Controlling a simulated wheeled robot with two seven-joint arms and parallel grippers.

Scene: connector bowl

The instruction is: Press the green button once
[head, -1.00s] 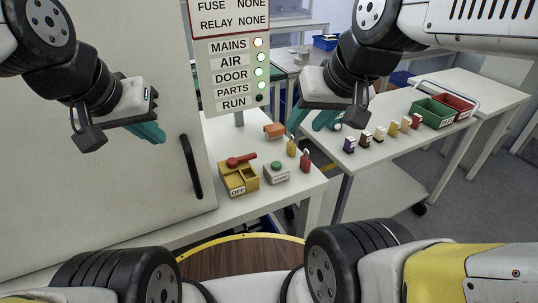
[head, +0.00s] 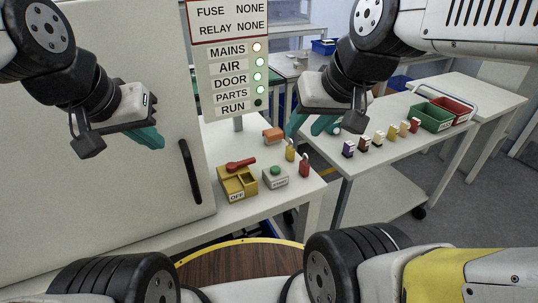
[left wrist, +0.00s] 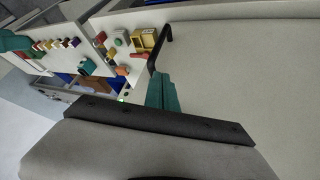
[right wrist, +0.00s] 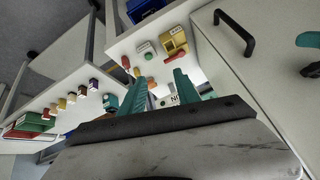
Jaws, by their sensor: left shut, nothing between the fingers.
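The green button (head: 275,169) sits on top of a small pale box (head: 275,181) on the white table, right of a yellow box. It also shows in the right wrist view (right wrist: 148,56), beyond my fingers. My right gripper (head: 311,125) is open and empty, with its teal fingers apart. In the head view it appears above and right of the button, clear of it. My left gripper (head: 152,140) is shut and empty in front of the white cabinet door, well left of the button. Its closed teal fingers show in the left wrist view (left wrist: 162,92).
The yellow box (head: 237,186) marked OFF has a red lever (head: 240,163). A red padlock (head: 304,167), a yellow padlock (head: 290,152) and an orange block (head: 273,135) stand nearby. A status panel (head: 233,60) rises behind. The black door handle (head: 191,171) is at left.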

